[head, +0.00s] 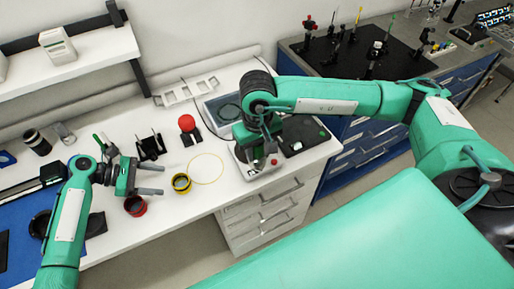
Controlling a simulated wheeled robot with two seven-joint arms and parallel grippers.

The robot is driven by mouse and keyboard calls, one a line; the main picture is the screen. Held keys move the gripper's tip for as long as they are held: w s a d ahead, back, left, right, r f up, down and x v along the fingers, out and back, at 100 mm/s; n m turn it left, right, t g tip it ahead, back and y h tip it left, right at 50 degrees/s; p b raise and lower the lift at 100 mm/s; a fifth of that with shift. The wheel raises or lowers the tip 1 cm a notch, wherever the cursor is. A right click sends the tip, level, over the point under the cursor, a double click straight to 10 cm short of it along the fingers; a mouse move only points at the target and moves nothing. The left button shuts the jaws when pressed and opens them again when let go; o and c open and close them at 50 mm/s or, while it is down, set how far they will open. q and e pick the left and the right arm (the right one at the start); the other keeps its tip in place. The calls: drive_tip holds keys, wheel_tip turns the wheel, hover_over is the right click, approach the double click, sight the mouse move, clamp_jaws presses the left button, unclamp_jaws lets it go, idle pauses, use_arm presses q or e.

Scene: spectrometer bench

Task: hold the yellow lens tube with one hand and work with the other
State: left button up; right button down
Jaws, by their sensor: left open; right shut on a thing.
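The yellow lens tube (181,184), a short black cylinder with yellow rims, stands upright on the white bench. My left gripper (152,180) is open and empty just left of it, its two fingers pointing right and apart from the tube. A red-rimmed tube (135,206) stands just below the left gripper in the picture. My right gripper (262,150) is over the right part of the bench, well away from the yellow tube. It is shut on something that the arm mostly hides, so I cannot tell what.
A thin yellow loop (207,169) lies beside the yellow tube. A red ball-topped item (187,123) and a black holder (150,147) stand behind. A pale box with a red button (258,166) sits under my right gripper. A black optics board (362,55) is at back right.

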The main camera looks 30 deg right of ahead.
sight(184, 183)
use_arm(q)
drive_tip(key=b+x, duration=0.1)
drive_tip(key=x, duration=0.2)
drive_tip(key=shift+f+b, duration=0.25)
drive_tip(key=shift+b, duration=0.1)
use_arm(e)
wheel_tip(184, 183, down, 3)
drive_tip(key=shift+w+r, duration=0.1)
drive_tip(key=shift+r, duration=0.1)
use_arm(q)
drive_tip(key=shift+s+d+f+p, duration=0.1)
drive_tip(key=shift+d+f+p, duration=0.15)
drive_tip(key=shift+d+p, duration=0.55)
use_arm(e)
drive_tip(key=shift+w+r, duration=0.15)
drive_tip(key=shift+r, duration=0.4)
use_arm(q)
drive_tip(key=shift+x, duration=1)
use_arm(e)
drive_tip(key=shift+s+r, duration=0.2)
drive_tip(key=shift+r, duration=0.05)
use_arm(q)
drive_tip(key=shift+s, duration=0.1)
drive_tip(key=shift+f, duration=0.1)
use_arm(e)
drive_tip(key=shift+w+f, duration=0.1)
